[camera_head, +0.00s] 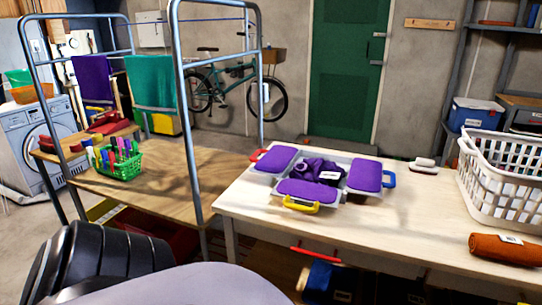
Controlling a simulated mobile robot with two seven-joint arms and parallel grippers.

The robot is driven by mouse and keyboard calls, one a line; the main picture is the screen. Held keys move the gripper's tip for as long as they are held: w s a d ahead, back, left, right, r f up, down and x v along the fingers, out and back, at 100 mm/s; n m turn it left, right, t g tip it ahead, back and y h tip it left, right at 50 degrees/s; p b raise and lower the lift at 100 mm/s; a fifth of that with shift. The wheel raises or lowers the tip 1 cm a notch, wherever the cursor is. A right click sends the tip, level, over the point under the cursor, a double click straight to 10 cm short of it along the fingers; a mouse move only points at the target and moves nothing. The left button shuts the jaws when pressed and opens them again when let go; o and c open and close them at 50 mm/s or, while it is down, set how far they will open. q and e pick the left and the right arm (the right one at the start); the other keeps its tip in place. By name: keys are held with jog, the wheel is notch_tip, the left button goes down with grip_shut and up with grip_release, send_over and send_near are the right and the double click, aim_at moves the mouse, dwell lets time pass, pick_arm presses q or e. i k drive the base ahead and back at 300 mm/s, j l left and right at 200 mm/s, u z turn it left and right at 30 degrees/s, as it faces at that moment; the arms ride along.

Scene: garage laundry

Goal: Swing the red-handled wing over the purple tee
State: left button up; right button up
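A white folding board (342,155) lies on the pale table, with purple padded wings around its middle. The red-handled wing (277,158) is at the board's left and lies open, flat and turned outward; its red handle (257,155) sticks out at the far left corner. The purple tee (316,168) lies bunched in the middle, with a small white label on it. The yellow-handled wing (308,190) lies open at the front and the blue-handled wing (364,175) lies open at the right. Neither of my grippers shows in the head view.
A white laundry basket (505,178), a rolled orange cloth (506,249) and a brush (424,164) are right of the board. A metal rack post (186,110) stands left of it. A green basket of markers (120,166) sits on the wooden bench.

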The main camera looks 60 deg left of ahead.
aim_at(276, 160)
jog(key=k+j+z, duration=0.2)
jog(key=j, duration=0.3)
jog(key=k+j+z, duration=0.2)
jog(key=j, duration=0.25)
jog(key=k+j+z, duration=0.2)
jog(key=k+j, duration=1.25)
jog(key=i+j+z, duration=0.05)
jog(key=j, duration=0.1)
